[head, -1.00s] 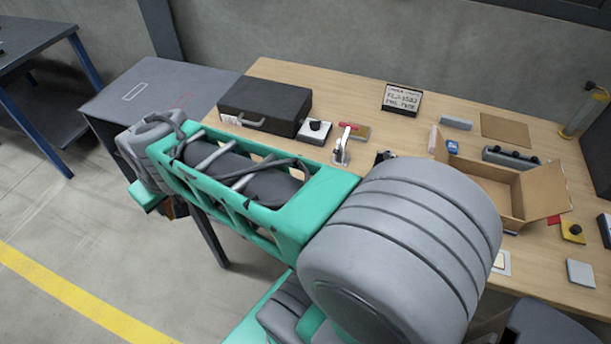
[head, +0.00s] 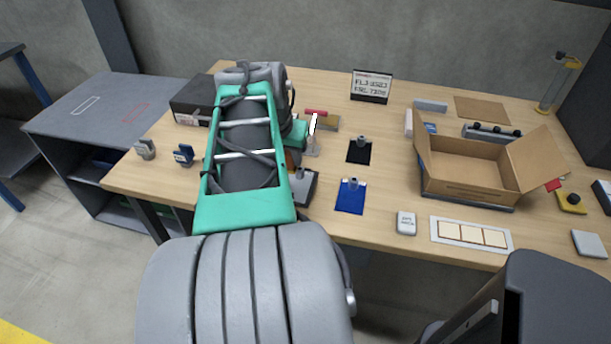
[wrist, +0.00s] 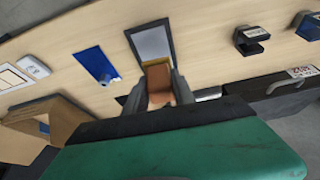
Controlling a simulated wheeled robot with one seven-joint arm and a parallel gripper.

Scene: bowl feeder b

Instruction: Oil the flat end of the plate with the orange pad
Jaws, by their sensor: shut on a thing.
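In the wrist view my gripper (wrist: 159,92) is shut on the orange pad (wrist: 159,78), a brown-orange block with a yellowish far edge. The pad is between the two grey fingers. Just beyond it in that view is a flat light-grey piece with a dark rim (wrist: 152,43). It also shows on the table beside my arm in the head view (head: 302,190). I cannot tell if this is the plate, or whether the pad touches it. My arm hides most of my gripper in the head view.
A blue mat (head: 350,203) and a black mat (head: 353,157) each hold a small metal part. An open cardboard box (head: 462,182) stands right. Two small holders (head: 146,149) (head: 184,154) and a dark case (head: 187,103) are left. The front middle holds a white labelled block (head: 406,223).

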